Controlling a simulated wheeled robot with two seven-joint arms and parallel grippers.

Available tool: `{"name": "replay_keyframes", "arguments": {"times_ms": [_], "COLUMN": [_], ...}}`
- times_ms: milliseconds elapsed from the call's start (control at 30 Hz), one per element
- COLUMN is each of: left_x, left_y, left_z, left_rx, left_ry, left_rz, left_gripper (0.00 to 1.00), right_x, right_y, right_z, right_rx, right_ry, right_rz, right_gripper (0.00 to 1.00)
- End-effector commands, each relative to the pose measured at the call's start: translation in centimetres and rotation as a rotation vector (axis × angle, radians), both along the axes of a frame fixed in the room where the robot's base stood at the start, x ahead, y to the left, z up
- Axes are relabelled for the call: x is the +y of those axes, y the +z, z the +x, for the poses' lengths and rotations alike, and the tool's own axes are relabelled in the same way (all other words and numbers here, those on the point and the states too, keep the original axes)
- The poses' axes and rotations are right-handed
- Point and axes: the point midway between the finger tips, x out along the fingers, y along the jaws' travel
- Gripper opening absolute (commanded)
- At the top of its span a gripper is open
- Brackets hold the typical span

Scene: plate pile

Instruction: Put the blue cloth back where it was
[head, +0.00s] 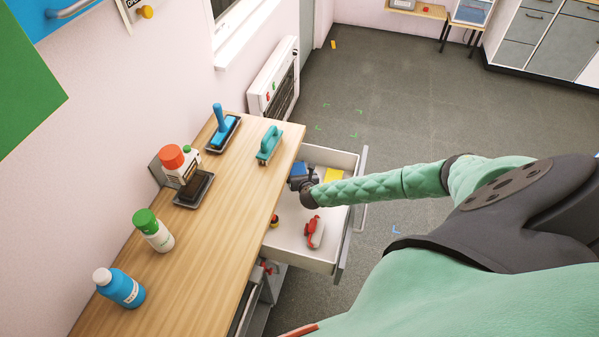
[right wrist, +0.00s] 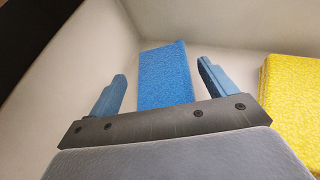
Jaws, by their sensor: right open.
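The blue cloth (right wrist: 165,72) lies folded inside the open drawer (head: 290,236), close to a drawer wall in the right wrist view. My right gripper (right wrist: 163,84) is open, with one blue finger on each side of the cloth and gaps between. Whether the fingers reach down past its top cannot be told. In the head view the right gripper (head: 300,178) is down in the far part of the drawer, and I cannot clearly separate the cloth from the blue fingers there. My left gripper is not in view.
A yellow cloth (right wrist: 292,92) lies just right of the gripper. A red tool (head: 315,232) and a small red-and-yellow item (head: 275,221) lie nearer in the drawer. Bottles, brushes and trays stand on the wooden worktop (head: 225,215).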

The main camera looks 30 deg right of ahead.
Motion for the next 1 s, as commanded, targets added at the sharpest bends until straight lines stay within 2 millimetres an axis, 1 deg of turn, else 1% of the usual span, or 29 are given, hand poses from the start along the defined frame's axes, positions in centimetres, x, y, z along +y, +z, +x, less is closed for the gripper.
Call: {"name": "replay_keyframes", "arguments": {"times_ms": [100, 167, 267, 700, 800, 867, 1000], "left_x": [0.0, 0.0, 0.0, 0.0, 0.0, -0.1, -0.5], "left_y": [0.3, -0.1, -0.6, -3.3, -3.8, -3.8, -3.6], "left_z": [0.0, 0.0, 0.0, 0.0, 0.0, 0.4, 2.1], "left_rx": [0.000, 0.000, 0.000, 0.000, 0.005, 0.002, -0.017], "left_ry": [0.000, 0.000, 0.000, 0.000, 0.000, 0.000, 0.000], "left_rz": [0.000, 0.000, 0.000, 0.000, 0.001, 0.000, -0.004], "left_gripper": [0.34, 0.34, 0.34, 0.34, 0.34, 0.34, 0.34], "right_x": [0.0, 0.1, 0.4, 2.5, 3.0, 3.1, 3.4], "right_y": [0.4, 0.2, 0.5, 3.6, 4.3, 4.6, 5.2], "right_z": [0.0, -0.4, -1.3, -7.7, -8.8, -9.3, -10.1], "right_rx": [0.000, 0.001, 0.000, 0.002, 0.000, 0.001, 0.001], "right_ry": [0.000, 0.001, 0.002, 0.002, 0.002, 0.002, 0.001], "right_rz": [0.000, 0.001, 0.001, 0.002, 0.001, 0.001, 0.001], "right_gripper": [0.84, 0.84, 0.84, 0.84, 0.84, 0.84, 0.84]}}
